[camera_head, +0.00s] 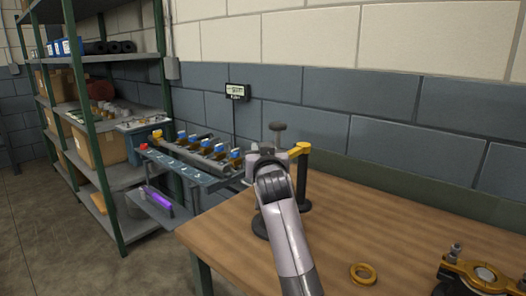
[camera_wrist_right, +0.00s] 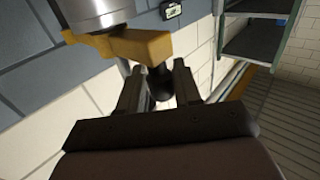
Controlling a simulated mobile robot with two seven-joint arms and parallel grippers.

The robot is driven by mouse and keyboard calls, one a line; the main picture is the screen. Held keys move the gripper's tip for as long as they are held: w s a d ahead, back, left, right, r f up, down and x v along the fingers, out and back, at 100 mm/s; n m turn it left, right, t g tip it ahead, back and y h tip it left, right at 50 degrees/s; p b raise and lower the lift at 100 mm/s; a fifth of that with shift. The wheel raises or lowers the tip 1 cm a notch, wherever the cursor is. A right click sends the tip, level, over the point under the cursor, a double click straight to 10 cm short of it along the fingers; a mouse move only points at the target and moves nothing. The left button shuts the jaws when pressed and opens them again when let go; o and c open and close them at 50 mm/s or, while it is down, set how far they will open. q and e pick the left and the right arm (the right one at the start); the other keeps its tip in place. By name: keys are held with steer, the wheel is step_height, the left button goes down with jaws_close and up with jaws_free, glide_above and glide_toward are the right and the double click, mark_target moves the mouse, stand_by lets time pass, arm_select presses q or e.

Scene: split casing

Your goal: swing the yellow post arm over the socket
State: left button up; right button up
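The yellow post arm (camera_head: 299,149) tops a dark upright post (camera_head: 302,182) on the wooden table. In the right wrist view the yellow arm (camera_wrist_right: 120,46) crosses the upper left, with a silver cylinder (camera_wrist_right: 97,12) above it. A dark rounded knob (camera_wrist_right: 162,85) shows below it, between the fingertips of my right gripper (camera_wrist_right: 160,78). Whether the fingers touch the knob I cannot tell. In the head view my right arm hides most of this gripper (camera_head: 264,158). A dark round base (camera_head: 260,228) shows partly behind my arm; I cannot identify the socket. My left gripper is out of view.
A yellow ring (camera_head: 363,273) lies on the table (camera_head: 400,235). A casing with yellow clamps (camera_head: 482,275) sits at the right edge. A bench with several blue-topped parts (camera_head: 200,160) and green shelving (camera_head: 105,180) stand left. The table's back right is clear.

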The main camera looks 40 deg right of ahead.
steer(key=shift+s, duration=0.1)
steer(key=v, duration=0.7)
steer(key=shift+b, duration=0.45)
steer(key=shift+a, duration=0.1)
